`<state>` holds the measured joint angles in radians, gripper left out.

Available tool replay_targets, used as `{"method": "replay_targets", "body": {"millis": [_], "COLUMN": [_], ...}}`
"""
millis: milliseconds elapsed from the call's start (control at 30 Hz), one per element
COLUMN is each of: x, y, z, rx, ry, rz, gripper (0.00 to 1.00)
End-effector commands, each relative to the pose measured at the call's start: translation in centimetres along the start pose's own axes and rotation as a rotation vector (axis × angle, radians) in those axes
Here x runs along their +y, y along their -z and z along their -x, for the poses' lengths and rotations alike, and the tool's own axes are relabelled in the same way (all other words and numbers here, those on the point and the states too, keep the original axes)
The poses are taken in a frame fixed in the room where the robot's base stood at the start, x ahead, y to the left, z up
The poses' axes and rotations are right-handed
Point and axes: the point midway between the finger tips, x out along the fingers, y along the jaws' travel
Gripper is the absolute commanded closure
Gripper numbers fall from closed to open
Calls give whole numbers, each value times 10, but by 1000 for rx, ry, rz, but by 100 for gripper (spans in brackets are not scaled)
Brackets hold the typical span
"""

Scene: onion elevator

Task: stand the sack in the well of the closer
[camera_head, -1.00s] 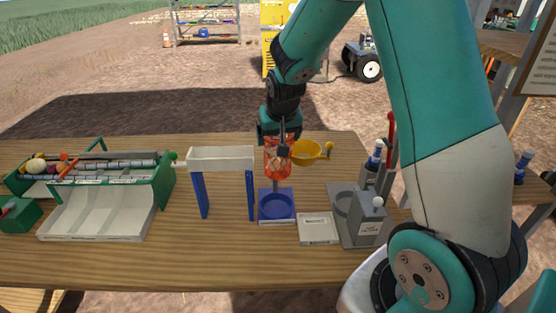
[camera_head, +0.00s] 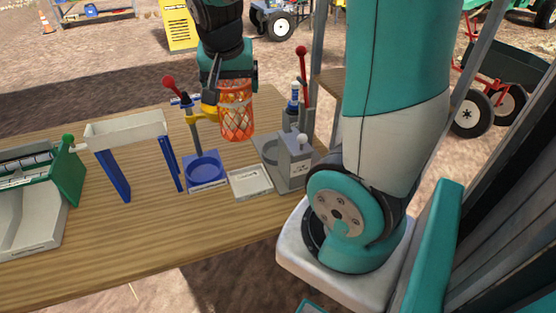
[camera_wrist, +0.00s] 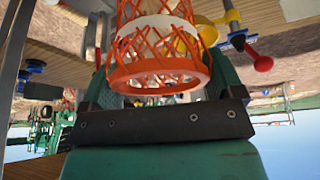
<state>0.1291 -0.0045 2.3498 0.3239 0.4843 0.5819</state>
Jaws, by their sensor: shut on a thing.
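The sack (camera_head: 237,112) is an orange net tube with a pale band inside its mesh. My gripper (camera_head: 233,82) is shut on it and holds it roughly upright above the table. In the wrist view the sack (camera_wrist: 160,45) fills the space between the jaws, its orange rim towards the camera. The closer (camera_head: 296,165) is a grey block with a ring-shaped well (camera_head: 270,150) on its left and a red-knobbed lever behind. The sack hangs behind and left of the well, apart from it. The sack's contents are hard to make out.
A blue stand (camera_head: 205,172) with a yellow funnel and red-knobbed lever is close left of the sack. A white tray (camera_head: 250,183) lies before the closer. A white trough on blue legs (camera_head: 125,128) and a green sorter (camera_head: 65,180) stand further left. The front table is clear.

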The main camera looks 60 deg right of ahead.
Motion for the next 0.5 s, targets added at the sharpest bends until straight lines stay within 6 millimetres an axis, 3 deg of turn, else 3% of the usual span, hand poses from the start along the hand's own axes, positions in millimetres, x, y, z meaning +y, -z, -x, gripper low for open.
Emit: {"method": "replay_targets", "body": {"millis": [100, 300, 500], "x": [29, 55, 66], "y": [-20, -35, -16], "z": [-2, 0, -7], "rx": [8, 16, 15], "ry": [-44, -87, -100], "rz": [-111, -217, -243], "gripper": [48, 48, 48]}}
